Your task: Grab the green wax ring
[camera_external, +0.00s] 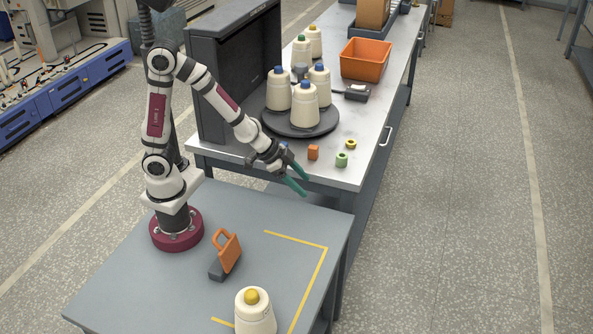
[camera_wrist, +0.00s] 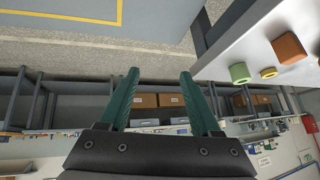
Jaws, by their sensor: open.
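The green wax ring (camera_external: 341,160) lies on the metal bench near its front right corner. In the wrist view the green wax ring (camera_wrist: 240,73) is at the upper right, close to the bench edge. My gripper (camera_external: 303,187) is open and empty, with two teal fingers. It is in front of the bench edge, to the left of the ring and apart from it. In the wrist view my gripper (camera_wrist: 160,75) has nothing between its fingers, and the ring is to the right of them.
An orange block (camera_external: 313,152) and a yellow ring (camera_external: 351,144) lie near the green ring. A dark round tray (camera_external: 300,130) with several thread cones stands behind them. An orange bin (camera_external: 365,60) is farther back. An orange-handled tool (camera_external: 227,250) and a yellow-topped cone (camera_external: 255,313) stand on the near table.

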